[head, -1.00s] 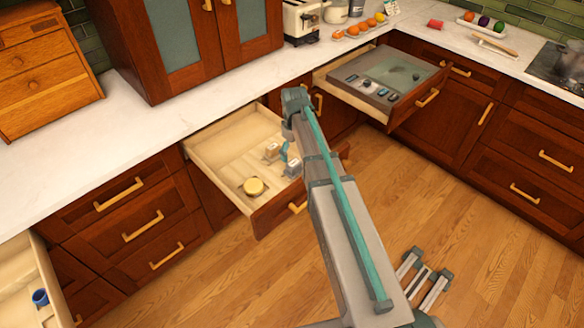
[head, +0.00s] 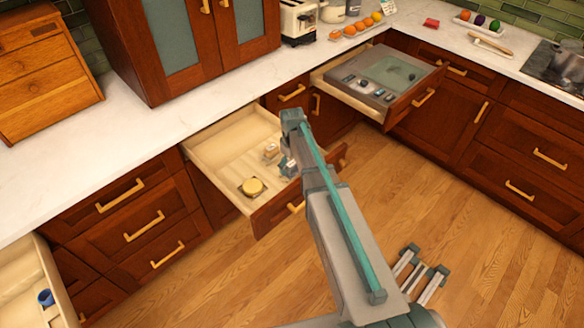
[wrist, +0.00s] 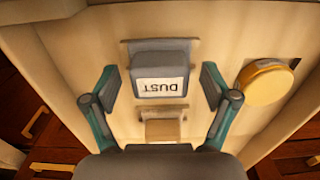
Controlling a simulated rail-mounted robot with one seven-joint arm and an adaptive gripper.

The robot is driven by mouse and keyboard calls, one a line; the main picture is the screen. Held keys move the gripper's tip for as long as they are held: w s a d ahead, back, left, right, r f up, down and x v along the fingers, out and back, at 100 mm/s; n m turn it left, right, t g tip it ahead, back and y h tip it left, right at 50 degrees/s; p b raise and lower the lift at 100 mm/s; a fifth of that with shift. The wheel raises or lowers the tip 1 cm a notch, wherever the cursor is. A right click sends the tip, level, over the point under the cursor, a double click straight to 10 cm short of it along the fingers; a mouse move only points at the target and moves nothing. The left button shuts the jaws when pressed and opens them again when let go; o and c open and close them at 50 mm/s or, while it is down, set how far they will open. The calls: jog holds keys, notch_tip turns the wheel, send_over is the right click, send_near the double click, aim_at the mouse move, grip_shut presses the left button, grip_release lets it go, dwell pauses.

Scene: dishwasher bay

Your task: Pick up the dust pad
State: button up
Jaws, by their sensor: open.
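The dust pad (wrist: 160,75) is a grey block with a white label reading DUST, upside down in the wrist view. It sits in a holder in the open pale wooden drawer (head: 225,150). My gripper (wrist: 158,88) is open, with one teal finger on each side of the pad and gaps showing between. The gripper is over the drawer; in the head view my arm largely hides it. Small blocks show beside it there, but I cannot tell which is the pad.
A round yellow-lidded thing (wrist: 266,82) lies right of the pad. A tan block (wrist: 162,130) in another holder is close below the pad in the wrist view. Another open drawer (head: 385,75) is at the back right. A drawer with a blue cup (head: 46,298) is at lower left.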

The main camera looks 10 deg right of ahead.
jog(key=c, duration=1.2)
jog(key=shift+r, duration=0.15)
jog(key=shift+c, duration=0.2)
jog(key=shift+r+b, duration=0.75)
jog(key=s+r+b, duration=0.1)
jog(key=s+r, duration=0.2)
jog(key=s, duration=0.1)
jog(key=s+a+r+b, duration=0.1)
jog(key=s+r+b, duration=0.1)
jog(key=s+r, duration=0.2)
jog(key=s+a+r+b, duration=0.1)
jog(key=s+r, duration=0.3)
jog(key=s, duration=0.1)
jog(key=shift+s+r+b, duration=0.15)
jog(key=shift+s+b, duration=0.25)
